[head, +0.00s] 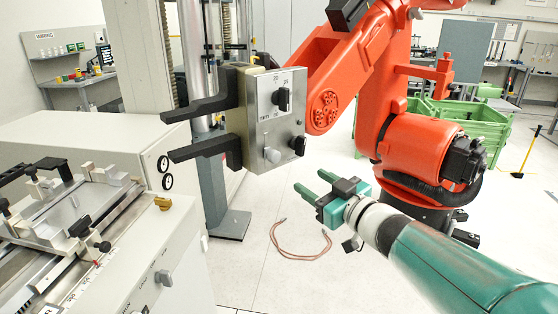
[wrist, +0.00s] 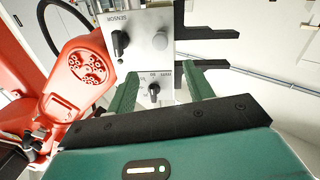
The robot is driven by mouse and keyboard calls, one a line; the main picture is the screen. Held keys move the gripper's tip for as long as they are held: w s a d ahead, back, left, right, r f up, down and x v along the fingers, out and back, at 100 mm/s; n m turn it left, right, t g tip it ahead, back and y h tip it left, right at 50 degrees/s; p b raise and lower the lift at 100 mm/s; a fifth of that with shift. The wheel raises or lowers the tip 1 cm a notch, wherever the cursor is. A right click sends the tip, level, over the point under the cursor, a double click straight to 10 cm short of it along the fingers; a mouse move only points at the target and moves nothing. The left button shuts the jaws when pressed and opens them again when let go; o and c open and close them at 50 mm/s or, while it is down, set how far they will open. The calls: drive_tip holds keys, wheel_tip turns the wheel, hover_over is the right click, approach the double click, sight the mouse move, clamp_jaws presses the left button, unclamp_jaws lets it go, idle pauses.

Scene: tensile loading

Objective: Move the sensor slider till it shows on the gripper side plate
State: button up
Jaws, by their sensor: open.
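The gripper side plate (head: 270,126) is a grey metal face with two black jaws pointing left in the head view. It carries a black knob (head: 283,98) at the top, a grey round knob (head: 272,155) at lower left and a black knob (head: 298,146) at lower right. In the wrist view the plate (wrist: 140,22) appears turned over, and upside-down SENSOR lettering lies by the black knob (wrist: 120,42). My gripper (head: 315,184) is open and empty, apart from the plate. In the wrist view the top knob (wrist: 154,88) shows between my green fingers (wrist: 163,90).
An orange robot arm (head: 385,80) stands behind and right of the plate. A white machine cabinet (head: 130,150) with a fixture bench (head: 75,210) is at left. A brown cable (head: 285,252) lies on the clear floor. Green crates (head: 470,125) stand at the back right.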

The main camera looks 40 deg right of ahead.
sight(277, 158)
drive_tip(key=w, duration=0.4)
drive_tip(key=w+d, duration=0.1)
drive_tip(key=w, duration=0.8)
drive_tip(key=shift+w+d, duration=0.15)
drive_tip(key=shift+d, duration=0.05)
drive_tip(key=shift+c, duration=0.2)
